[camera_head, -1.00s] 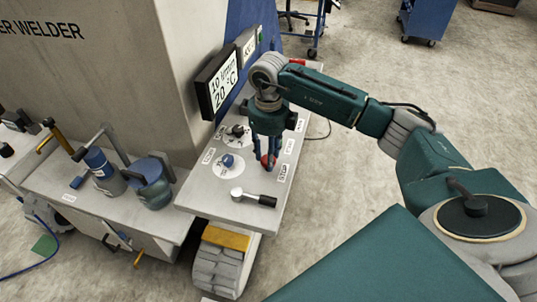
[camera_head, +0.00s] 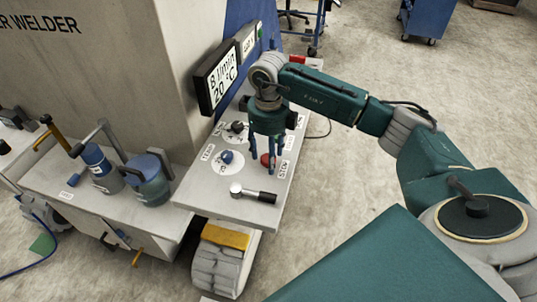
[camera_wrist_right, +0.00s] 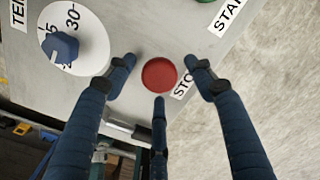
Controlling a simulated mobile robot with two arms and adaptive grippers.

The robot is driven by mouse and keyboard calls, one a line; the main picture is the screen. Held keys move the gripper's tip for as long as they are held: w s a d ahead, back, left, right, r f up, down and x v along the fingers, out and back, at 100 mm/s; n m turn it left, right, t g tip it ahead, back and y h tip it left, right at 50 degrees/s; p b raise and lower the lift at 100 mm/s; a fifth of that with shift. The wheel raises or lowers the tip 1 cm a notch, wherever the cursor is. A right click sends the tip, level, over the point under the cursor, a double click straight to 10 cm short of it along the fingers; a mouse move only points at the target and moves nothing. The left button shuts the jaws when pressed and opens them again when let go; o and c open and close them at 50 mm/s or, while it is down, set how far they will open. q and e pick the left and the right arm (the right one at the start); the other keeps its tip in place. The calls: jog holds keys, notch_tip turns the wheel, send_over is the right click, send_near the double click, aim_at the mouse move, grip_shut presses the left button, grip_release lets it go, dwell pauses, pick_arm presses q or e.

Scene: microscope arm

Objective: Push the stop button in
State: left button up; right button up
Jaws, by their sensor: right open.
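The red round stop button (camera_head: 265,160) sits on the light grey control panel (camera_head: 215,200), beside a label reading STOP. In the right wrist view the button (camera_wrist_right: 159,76) lies between my three dark blue fingers, its whole face visible. My right gripper (camera_head: 267,165) is open and points down over the button, holding nothing. In the wrist view the lower finger's tip is close to the button's edge; I cannot tell whether it touches. The other two fingertips are apart from it on either side. My left gripper is not in view.
A blue knob with a white dial (camera_head: 227,158) and a black knob (camera_head: 237,127) are left of my gripper. A black-handled lever (camera_head: 253,194) lies at the panel's near end. A display (camera_head: 217,82) stands behind. Open floor lies right.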

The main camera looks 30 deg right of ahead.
jog(key=shift+r, duration=0.2)
notch_tip(320, 180, up, 12)
jog(key=shift+f, duration=0.25)
jog(key=shift+f, duration=0.1)
dwell(0.4)
